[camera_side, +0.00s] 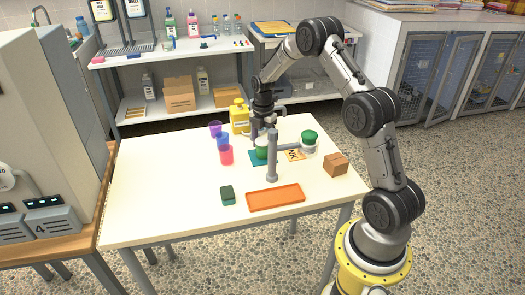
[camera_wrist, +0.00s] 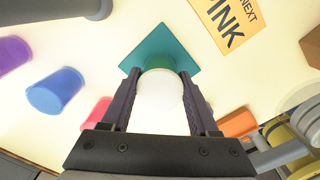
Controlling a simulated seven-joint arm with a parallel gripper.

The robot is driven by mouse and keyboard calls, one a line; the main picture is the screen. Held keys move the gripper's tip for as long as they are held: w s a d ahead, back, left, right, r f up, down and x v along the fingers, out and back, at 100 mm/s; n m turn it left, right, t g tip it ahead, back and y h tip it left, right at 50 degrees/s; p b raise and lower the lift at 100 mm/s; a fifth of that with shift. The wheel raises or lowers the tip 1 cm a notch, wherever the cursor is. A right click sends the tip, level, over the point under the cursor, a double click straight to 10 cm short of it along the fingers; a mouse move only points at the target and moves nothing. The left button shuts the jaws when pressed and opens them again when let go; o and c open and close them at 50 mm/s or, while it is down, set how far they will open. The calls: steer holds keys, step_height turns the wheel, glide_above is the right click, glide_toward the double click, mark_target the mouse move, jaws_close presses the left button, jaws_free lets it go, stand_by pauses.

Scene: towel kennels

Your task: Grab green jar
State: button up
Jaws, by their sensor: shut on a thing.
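The green jar (camera_side: 262,150) stands on the teal mat (camera_side: 256,160) near the middle of the table. It is partly hidden by my gripper and a grey post in the side view. In the wrist view the green jar (camera_wrist: 161,64) shows a round white top between my fingers, over the teal mat (camera_wrist: 150,45). My gripper (camera_side: 257,134) is at the jar from above, and its two dark fingers (camera_wrist: 161,76) are shut on it from both sides.
A grey post (camera_side: 272,165) with a side arm stands close by. A green-lidded jar (camera_side: 309,138), a yellow labelled card (camera_side: 294,155) and a brown box (camera_side: 335,164) are to the right. Purple, blue and pink cups (camera_side: 226,156) stand left. An orange tray (camera_side: 275,199) lies in front.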

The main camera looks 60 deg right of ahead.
steer(key=c, duration=0.5)
steer(key=shift+r, duration=0.1)
